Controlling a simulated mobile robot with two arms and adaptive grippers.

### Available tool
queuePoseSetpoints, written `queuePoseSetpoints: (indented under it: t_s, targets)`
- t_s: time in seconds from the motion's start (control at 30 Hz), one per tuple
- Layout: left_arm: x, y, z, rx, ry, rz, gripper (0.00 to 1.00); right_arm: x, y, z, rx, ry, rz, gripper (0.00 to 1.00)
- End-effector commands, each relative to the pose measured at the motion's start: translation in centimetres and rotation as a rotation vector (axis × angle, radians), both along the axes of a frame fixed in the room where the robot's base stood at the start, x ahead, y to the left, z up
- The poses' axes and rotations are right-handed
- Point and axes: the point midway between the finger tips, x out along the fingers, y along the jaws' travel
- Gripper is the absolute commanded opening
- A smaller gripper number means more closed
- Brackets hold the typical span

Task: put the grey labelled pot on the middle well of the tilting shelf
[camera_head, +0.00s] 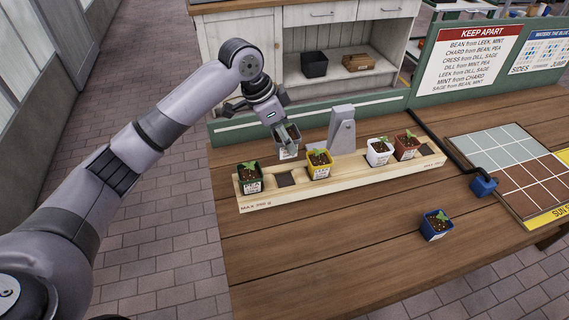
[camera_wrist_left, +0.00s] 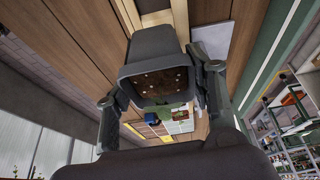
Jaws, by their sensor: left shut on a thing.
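My left gripper (camera_head: 287,135) is shut on the grey labelled pot (camera_head: 288,151) and holds it upright near the back edge of the tilting shelf (camera_head: 342,173), left of the yellow pot (camera_head: 319,167). In the left wrist view the grey pot (camera_wrist_left: 156,50) sits between the two fingers, with dark, white-specked soil inside. The shelf is a long pale wooden plank with a grey pivot post (camera_head: 341,130) behind its middle. A dark empty well (camera_head: 286,180) shows between the green pot (camera_head: 250,182) and the yellow pot. My right gripper is not in view.
A white pot (camera_head: 378,156) and a brown-red pot (camera_head: 406,152) stand on the shelf's right half. A blue pot (camera_head: 436,230) stands in front on the bench. The front bench is mostly clear.

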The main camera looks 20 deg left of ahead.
Motion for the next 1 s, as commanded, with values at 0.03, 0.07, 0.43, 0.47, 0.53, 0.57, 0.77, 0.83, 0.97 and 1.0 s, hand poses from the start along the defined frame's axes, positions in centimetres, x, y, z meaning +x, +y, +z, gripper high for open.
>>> queuePoseSetpoints:
  t_s: [0.03,0.07,0.43,0.47,0.53,0.57,0.77,0.83,0.97,1.0]
  targets:
    - [0.0,0.0,-1.2,0.0,0.002,0.002,0.02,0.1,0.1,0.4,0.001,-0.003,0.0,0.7]
    - [0.0,0.1,-1.9,0.0,0.002,0.002,0.02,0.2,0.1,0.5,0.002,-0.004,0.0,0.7]
    - [0.1,0.0,-6.6,-0.001,-0.002,0.001,0.02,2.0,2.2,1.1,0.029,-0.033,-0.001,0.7]
    - [0.0,0.0,-7.0,-0.001,-0.001,0.001,0.02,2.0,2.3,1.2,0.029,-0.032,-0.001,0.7]
    - [0.0,0.1,-8.0,0.0,0.0,0.002,0.02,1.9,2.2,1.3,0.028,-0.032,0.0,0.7]
    - [0.0,0.0,-8.5,0.0,0.0,0.003,0.02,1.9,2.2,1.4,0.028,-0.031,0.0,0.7]
    - [0.1,0.0,-10.4,-0.001,-0.003,0.001,0.02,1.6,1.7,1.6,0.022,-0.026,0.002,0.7]
    - [0.1,0.0,-10.6,-0.001,-0.004,0.001,0.02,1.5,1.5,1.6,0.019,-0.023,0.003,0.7]
    - [0.1,0.0,-10.5,-0.001,-0.004,0.001,0.02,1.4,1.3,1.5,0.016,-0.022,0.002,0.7]
    - [0.1,0.0,-10.5,-0.001,-0.004,0.001,0.02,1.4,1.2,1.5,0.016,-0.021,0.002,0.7]
